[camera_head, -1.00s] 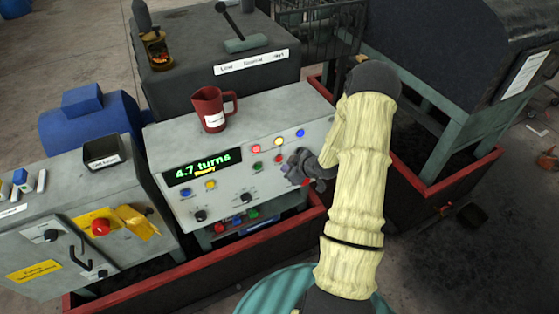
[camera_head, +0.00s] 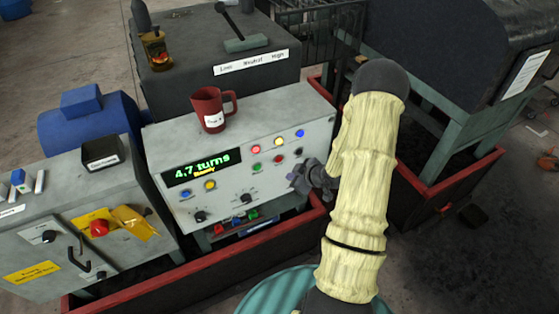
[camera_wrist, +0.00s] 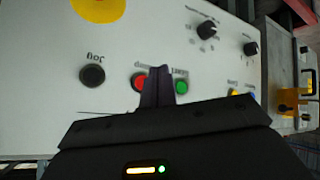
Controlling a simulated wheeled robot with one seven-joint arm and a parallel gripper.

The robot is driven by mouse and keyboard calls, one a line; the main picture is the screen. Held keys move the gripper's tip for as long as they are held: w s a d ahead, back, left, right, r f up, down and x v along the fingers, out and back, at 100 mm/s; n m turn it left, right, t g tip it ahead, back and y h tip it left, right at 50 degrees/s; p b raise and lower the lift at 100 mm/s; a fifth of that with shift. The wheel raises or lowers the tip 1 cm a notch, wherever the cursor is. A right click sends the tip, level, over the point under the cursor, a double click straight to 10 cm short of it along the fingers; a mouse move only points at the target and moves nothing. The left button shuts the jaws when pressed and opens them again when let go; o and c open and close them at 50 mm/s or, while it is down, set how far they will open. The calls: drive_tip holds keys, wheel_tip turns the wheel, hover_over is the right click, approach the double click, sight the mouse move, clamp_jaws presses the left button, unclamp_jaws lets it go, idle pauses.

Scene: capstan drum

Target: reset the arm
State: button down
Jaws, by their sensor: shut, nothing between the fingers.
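My gripper (camera_head: 303,180) is beside the right part of the grey control panel (camera_head: 225,165), partly hidden by my sleeved arm. In the wrist view its two dark fingers (camera_wrist: 158,78) are together with nothing between them. They overlap the panel face between a red button (camera_wrist: 138,83) and a green button (camera_wrist: 182,87). I cannot tell the exact gap to the panel. The arm in its pale sleeve reaches up from the bottom and bends over at the top. The display (camera_head: 203,168) reads "4.7 turns".
A red mug (camera_head: 207,110) stands on the panel's top. A dark box with a lever (camera_head: 230,60) stands behind. A grey cabinet (camera_head: 60,225) with a red knob is at left. A red-edged tray (camera_head: 250,240) runs below.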

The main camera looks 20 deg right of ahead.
drive_tip(key=s+a+r+m+g+h, duration=0.35)
drive_tip(key=a+r, duration=0.25)
drive_tip(key=r, duration=0.5)
drive_tip(key=s+a+r+m+g, duration=0.1)
drive_tip(key=s+a+r+m, duration=0.1)
drive_tip(key=s+a+r, duration=0.2)
drive_tip(key=s+a+r+m+g, duration=0.1)
drive_tip(key=s+a+r, duration=0.3)
drive_tip(key=s, duration=0.5)
drive_tip(key=shift+a+r+m+g, duration=0.35)
drive_tip(key=shift+a+m, duration=0.3)
drive_tip(key=shift+a, duration=0.25)
